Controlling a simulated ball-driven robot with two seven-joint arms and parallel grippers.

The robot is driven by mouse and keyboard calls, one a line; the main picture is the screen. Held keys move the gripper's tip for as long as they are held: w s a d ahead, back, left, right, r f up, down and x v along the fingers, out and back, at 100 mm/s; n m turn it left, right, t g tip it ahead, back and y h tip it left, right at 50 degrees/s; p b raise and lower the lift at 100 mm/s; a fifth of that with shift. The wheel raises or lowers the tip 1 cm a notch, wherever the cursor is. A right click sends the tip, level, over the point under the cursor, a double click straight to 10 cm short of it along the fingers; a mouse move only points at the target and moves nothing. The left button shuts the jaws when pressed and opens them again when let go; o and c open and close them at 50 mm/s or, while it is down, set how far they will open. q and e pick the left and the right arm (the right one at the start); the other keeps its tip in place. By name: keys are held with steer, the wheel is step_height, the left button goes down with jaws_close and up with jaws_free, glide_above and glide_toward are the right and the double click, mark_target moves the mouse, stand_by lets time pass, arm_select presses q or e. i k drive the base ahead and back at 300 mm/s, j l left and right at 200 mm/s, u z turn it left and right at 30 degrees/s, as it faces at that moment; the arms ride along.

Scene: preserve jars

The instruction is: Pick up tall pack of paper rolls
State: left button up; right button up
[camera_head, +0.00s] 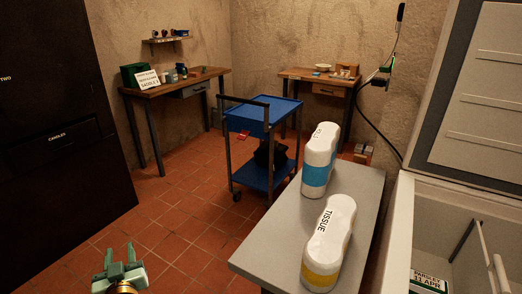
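Two tall white packs of rolls stand on the grey table (265,262) at the right of the view. The nearer pack (329,245) has a yellow band and the word TISSUE. The farther pack (319,160) has a blue band. I cannot tell which of them is the tall pack of paper rolls. My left gripper (120,256) is at the bottom left, above the tiled floor, with its green fingers apart and nothing seen between them. It is well to the left of the table and both packs. My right gripper is out of view.
A blue cart (262,116) stands behind the table with a dark bag (270,155) on its lower shelf. An open white chest (403,230) borders the table on the right. A dark cabinet (55,110) is at left. Wooden benches (170,90) line the back. Floor (175,215) is clear.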

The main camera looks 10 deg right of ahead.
mark_target(320, 152)
steer(key=i+z, duration=0.2)
steer(key=z, duration=0.2)
steer(key=i+j+z, duration=0.1)
steer(key=z, duration=0.35)
steer(key=i+j+z, duration=0.2)
steer(key=z, duration=0.2)
steer(key=i+j+z, duration=0.25)
steer(key=z, duration=0.2)
